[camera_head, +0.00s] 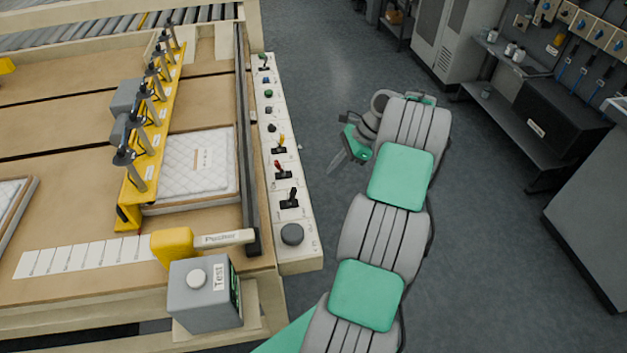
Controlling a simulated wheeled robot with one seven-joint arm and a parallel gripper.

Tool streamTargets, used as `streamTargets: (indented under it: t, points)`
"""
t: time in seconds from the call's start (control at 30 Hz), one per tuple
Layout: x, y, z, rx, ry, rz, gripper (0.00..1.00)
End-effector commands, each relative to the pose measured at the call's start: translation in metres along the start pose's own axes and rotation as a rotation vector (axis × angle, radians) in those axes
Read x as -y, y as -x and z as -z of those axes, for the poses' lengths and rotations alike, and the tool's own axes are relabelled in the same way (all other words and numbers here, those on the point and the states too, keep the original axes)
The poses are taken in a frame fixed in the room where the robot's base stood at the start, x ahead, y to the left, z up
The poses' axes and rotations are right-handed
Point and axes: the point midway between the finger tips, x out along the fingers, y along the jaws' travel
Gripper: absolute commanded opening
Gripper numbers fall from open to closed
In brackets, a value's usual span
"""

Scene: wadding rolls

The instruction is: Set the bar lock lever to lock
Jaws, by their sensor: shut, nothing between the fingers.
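A narrow cream control panel (308,250) runs along the right edge of the work table. It carries several levers: a black one (292,195) near its front end, a red-handled one (279,168), a yellow-handled one (281,143) and a dark one (264,62) at its far end. Their labels are too small to read, so I cannot tell which is the bar lock lever or how it is set. My gripper (332,171) is shut and empty, over the floor to the right of the panel, apart from the levers. Its fingers point down and left.
A large dark knob (292,234) and small buttons also sit on the panel. A yellow bar (130,205) with several black-topped posts spans the table beside a white quilted pad (200,178). A grey box (206,310) stands at the front corner.

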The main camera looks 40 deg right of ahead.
Motion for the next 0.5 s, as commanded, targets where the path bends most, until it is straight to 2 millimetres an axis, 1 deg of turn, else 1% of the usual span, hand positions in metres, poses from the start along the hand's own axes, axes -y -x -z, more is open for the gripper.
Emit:
streamTargets:
  t: [0.17,0.47,0.5]
  points:
    - [-0.001,-0.032,-0.001,0.002,0.0,-0.004,0.0]
    - [-0.001,-0.095,-0.002,0.0,0.001,-0.004,0.0]
    - [0.0,-0.094,-0.011,-0.002,0.005,-0.001,0.0]
